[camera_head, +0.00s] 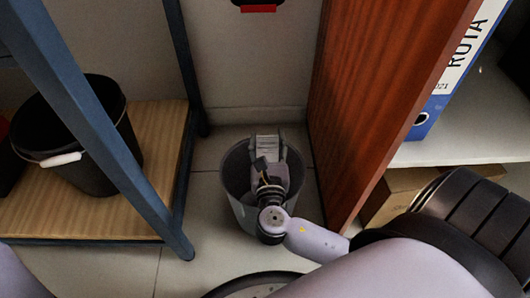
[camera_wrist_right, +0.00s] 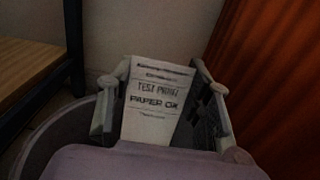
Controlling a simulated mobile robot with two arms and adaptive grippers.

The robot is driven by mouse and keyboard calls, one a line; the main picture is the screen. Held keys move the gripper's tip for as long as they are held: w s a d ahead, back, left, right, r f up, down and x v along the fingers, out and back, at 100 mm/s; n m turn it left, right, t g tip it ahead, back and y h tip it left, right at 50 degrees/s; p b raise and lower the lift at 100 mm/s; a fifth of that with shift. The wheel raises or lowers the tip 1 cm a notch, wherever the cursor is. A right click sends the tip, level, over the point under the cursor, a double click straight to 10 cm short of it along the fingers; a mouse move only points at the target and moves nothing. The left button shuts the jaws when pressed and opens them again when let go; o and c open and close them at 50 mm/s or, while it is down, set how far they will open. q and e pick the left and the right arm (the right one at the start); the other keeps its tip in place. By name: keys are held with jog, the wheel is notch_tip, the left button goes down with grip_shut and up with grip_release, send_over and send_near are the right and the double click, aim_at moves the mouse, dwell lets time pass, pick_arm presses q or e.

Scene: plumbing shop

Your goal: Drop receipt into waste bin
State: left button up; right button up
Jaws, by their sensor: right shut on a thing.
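The receipt (camera_wrist_right: 155,100) is a white printed slip that reads "TEST PRINT" and "PAPER OK" in the right wrist view. My right gripper (camera_wrist_right: 160,85) is shut on it, with a finger at each side of the paper. In the head view the receipt (camera_head: 266,146) and my right gripper (camera_head: 267,158) show over the mouth of the grey waste bin (camera_head: 243,207). The bin's rim also shows in the right wrist view (camera_wrist_right: 42,138). I cannot tell how far the receipt is below the rim. The bin's inside is partly hidden by my arm. My left gripper is out of view.
A wooden panel (camera_head: 385,85) stands close on the bin's right. A blue metal frame (camera_head: 120,160) with a wooden shelf (camera_head: 155,140) and a black bucket (camera_head: 75,140) is on the left. The wall (camera_head: 255,75) is behind. A blue binder (camera_head: 428,115) stands on a shelf at right.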

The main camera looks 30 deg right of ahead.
dwell(0.3)
jog(key=o, duration=0.7)
jog(key=shift+f, duration=0.1)
jog(key=shift+o, duration=0.2)
jog(key=v, duration=1.2)
